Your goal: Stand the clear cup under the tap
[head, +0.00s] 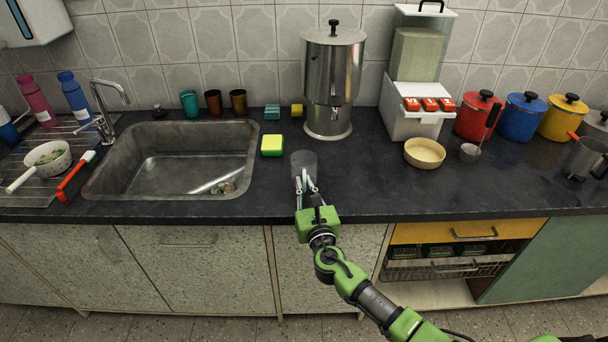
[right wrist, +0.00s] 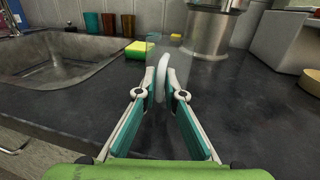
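The clear cup (head: 304,160) stands on the dark counter, right of the sink and in front of the steel urn. My right gripper (head: 306,182) is at its near side, low to the counter. In the right wrist view the cup shows faintly beyond the fingers (right wrist: 163,75). The fingertips are close together, and I cannot tell whether they grip the cup's wall. The urn (head: 334,65) has a small dark tap (head: 335,101) low on its front. A second, steel tap (head: 108,100) stands left of the sink. My left gripper is not in view.
A yellow-green sponge (head: 272,145) lies left of the cup, beside the sink (head: 180,160). Tumblers (head: 214,101) stand behind the sink. A white dispenser (head: 413,80) and a cream bowl (head: 424,153) are to the right. Counter between cup and urn is clear.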

